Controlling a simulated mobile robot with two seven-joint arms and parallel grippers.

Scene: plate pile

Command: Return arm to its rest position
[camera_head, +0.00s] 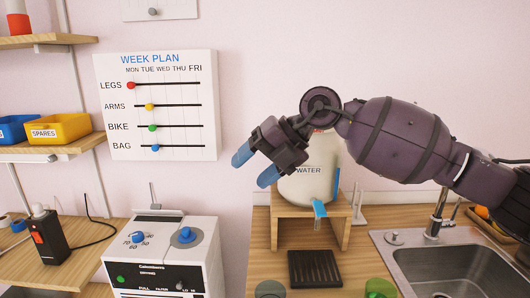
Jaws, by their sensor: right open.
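My right arm comes in from the right edge and reaches across the upper middle of the head view. My right gripper (256,166) is at its left end, with two blue fingertips spread apart and nothing between them. It hangs in front of the wall and overlaps the left side of a white water container (310,186). I cannot tell whether it touches the container. My left gripper is not in view.
The water container stands on a wooden stand (278,213) on the counter, with a black grate (315,268) below. A sink (455,265) is at right. A white appliance (165,255) is at lower left. A week-plan board (160,105) and shelves with a yellow bin (58,129) are on the wall.

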